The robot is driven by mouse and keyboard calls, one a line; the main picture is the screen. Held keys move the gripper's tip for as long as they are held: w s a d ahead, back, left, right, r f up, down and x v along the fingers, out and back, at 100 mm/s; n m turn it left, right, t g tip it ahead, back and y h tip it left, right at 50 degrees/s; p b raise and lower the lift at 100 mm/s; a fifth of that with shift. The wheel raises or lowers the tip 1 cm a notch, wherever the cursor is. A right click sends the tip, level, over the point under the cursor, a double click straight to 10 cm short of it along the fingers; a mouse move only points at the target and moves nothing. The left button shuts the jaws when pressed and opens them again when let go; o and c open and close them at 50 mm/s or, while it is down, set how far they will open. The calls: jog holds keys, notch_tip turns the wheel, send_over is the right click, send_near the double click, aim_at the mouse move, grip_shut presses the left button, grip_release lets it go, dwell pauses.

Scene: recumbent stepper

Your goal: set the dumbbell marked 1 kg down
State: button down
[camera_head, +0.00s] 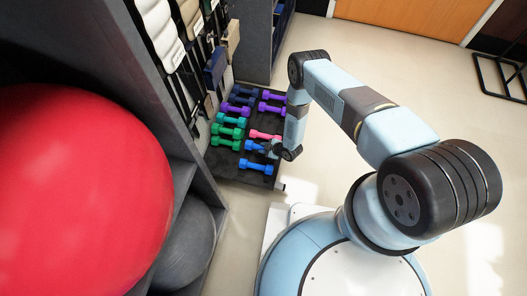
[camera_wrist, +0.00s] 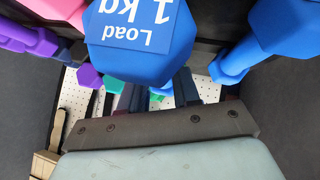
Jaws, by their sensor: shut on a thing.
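A blue dumbbell (camera_wrist: 140,40) fills the upper middle of the wrist view, its end label reading "Load 1 kg" upside down. My gripper (camera_wrist: 158,95) is shut on it, its dark fingers reaching up behind the dumbbell's near head. In the head view my gripper (camera_head: 274,149) is over the front right part of the dark rack, with the held blue dumbbell (camera_head: 253,146) partly hidden at it. I cannot tell whether this dumbbell touches the rack.
Another blue dumbbell (camera_head: 257,166) lies just in front on the rack (camera_head: 228,172) and at right in the wrist view (camera_wrist: 285,30). A pink dumbbell (camera_head: 262,135) is just behind. Green, teal and purple ones lie around. A big red ball (camera_head: 80,190) is at left.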

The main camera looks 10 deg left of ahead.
jog(key=shift+w+a+f, duration=0.15)
jog(key=shift+a+f, duration=0.2)
jog(key=shift+f, duration=1.5)
jog(key=c, duration=0.8)
grip_release()
jog(key=v, duration=1.2)
jog(key=shift+d+f, duration=0.1)
